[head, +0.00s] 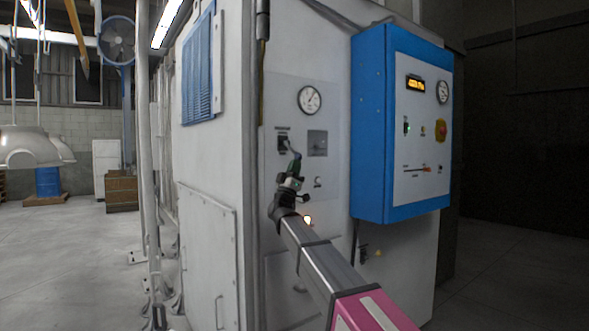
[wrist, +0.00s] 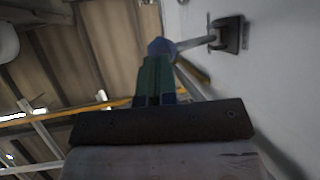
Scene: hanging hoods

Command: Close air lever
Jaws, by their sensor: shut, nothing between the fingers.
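The air lever (wrist: 190,43) shows in the wrist view as a grey rod with a bluish knob at its end. It sticks out from a dark square mount (wrist: 228,35) on the pale panel. In the head view the dark lever mount (head: 283,141) is on the panel below the round gauge, and my gripper partly covers the lever. My gripper (wrist: 155,68) has green fingers, shut with nothing between them. Its tips are right at the knob; I cannot tell whether they touch it. In the head view my gripper (head: 294,168) points up at the lever from below.
A blue control box (head: 370,130) juts from the panel to the right of my arm. A round gauge (head: 310,99) is above the lever, and a small lit lamp (head: 307,220) is below my gripper. The floor at the left (head: 60,250) is open.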

